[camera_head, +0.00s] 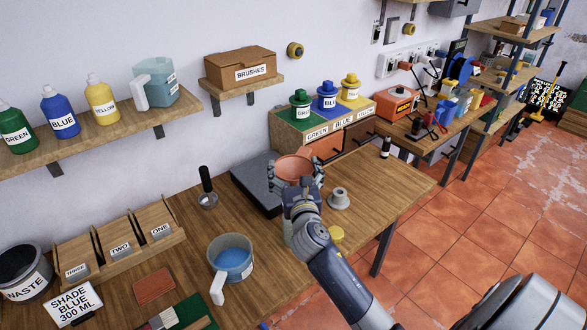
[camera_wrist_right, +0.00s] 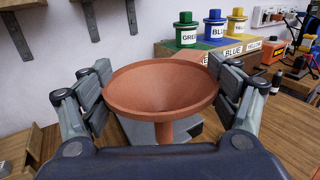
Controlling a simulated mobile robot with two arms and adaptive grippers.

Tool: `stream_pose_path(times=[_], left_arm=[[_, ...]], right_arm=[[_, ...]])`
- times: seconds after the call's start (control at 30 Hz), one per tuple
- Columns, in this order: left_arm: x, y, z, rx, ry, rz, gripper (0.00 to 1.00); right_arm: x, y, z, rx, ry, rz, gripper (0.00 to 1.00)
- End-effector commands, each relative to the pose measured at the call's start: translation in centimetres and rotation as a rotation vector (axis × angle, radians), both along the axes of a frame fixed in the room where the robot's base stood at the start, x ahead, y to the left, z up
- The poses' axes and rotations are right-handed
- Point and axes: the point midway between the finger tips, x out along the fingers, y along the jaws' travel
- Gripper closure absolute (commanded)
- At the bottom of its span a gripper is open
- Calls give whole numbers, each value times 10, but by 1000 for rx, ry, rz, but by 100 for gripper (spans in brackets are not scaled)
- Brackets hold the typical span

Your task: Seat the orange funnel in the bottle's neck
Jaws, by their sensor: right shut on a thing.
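The orange funnel (camera_head: 293,168) is held upright by its wide rim between the fingers of my right gripper (camera_head: 292,178), above the wooden bench. In the right wrist view the funnel (camera_wrist_right: 160,88) fills the space between the fingers (camera_wrist_right: 160,92), its mouth up and its stem pointing down. A pale, greenish upright thing (camera_head: 288,236), perhaps the bottle, shows beside my right forearm, which mostly hides it. Its neck is not visible, so I cannot tell how the stem stands to it. My left gripper is not in view.
A measuring jug (camera_head: 230,262) with blue liquid stands at the front. A dark flat scale (camera_head: 258,184) lies behind the gripper, and a grey flanged piece (camera_head: 339,198) stands to its right.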

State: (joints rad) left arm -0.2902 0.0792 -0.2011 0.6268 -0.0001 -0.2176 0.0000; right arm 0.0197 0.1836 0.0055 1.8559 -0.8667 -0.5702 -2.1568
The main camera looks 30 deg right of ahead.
Motion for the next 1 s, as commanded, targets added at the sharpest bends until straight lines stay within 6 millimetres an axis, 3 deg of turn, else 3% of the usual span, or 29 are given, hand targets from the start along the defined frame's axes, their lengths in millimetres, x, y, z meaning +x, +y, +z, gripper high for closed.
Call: stream_pose_path(times=[0.07,0.33,0.6,1.0], left_arm=[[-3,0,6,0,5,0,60],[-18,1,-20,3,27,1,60],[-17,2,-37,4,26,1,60],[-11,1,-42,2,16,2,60]], right_arm=[[0,0,3,-3,3,0,35],[0,0,-28,-1,2,0,36],[0,0,-50,0,1,1,36],[0,0,-58,-1,0,1,36]])
